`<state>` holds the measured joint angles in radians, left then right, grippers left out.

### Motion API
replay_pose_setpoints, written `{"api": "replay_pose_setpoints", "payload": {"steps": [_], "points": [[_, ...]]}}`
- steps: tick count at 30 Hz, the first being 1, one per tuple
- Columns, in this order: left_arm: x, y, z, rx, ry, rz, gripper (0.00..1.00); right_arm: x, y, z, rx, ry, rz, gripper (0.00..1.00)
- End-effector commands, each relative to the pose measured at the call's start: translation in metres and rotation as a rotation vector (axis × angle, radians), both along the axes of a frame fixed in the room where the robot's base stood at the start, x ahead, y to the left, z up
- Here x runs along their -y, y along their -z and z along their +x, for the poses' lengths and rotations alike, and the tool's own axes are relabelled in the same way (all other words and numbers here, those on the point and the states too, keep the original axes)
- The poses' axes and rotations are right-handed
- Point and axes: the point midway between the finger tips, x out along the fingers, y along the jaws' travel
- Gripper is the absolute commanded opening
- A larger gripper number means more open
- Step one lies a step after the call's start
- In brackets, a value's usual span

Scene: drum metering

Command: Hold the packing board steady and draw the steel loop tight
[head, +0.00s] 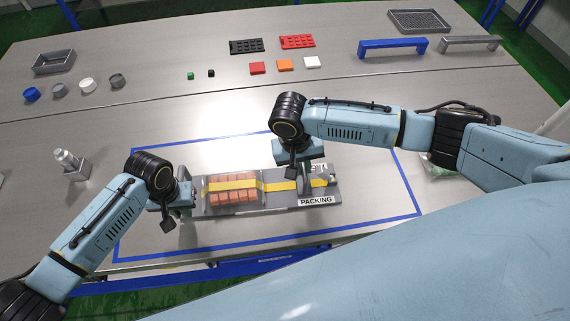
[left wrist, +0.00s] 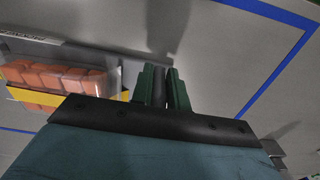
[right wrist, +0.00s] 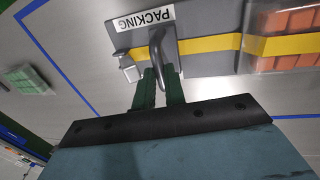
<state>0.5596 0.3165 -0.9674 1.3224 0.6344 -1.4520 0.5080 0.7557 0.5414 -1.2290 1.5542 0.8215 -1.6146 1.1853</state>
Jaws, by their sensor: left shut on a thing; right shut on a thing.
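The grey packing board (head: 277,202) lies inside a blue tape outline, with a white PACKING label (head: 316,200) near its right end. Orange blocks (head: 237,196) sit under a clear cover on its left part. A yellow strap (head: 275,187) runs along the board over them. The steel loop (right wrist: 156,48) stands upright by the label, at the strap. My right gripper (right wrist: 158,88) is shut on the loop. My left gripper (left wrist: 164,90) is shut on a thin grey part at the board's left end, mostly hidden between its fingers.
A metal fitting (head: 70,163) stands left of the outline. A clear box with green contents (right wrist: 28,78) lies beyond the board's right end. Round caps, small blocks, trays and a blue handle (head: 392,48) are farther back. Table inside the tape is otherwise clear.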

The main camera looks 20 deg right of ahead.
Motion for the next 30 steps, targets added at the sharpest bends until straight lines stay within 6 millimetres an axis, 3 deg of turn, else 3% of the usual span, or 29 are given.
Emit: {"api": "replay_pose_setpoints", "payload": {"steps": [2,3,8,20,30], "points": [[-0.004,-0.001,0.002,0.003,-0.005,0.007,0.00,0.005,0.000,0.001,-0.001,0.005,-0.012,0.00],[-0.005,-0.001,0.002,0.003,-0.005,0.007,0.00,0.005,0.000,0.001,-0.001,0.005,-0.013,0.13],[-0.005,-0.001,0.002,0.003,-0.005,0.008,0.00,0.004,0.000,0.001,-0.001,0.005,-0.011,0.34],[-0.003,-0.001,0.001,0.002,-0.004,0.006,0.00,0.000,-0.009,0.001,0.000,0.002,-0.005,0.34],[-0.002,-0.001,0.001,0.002,-0.002,0.004,0.00,-0.013,-0.076,0.005,0.002,0.002,-0.005,0.34]]}}
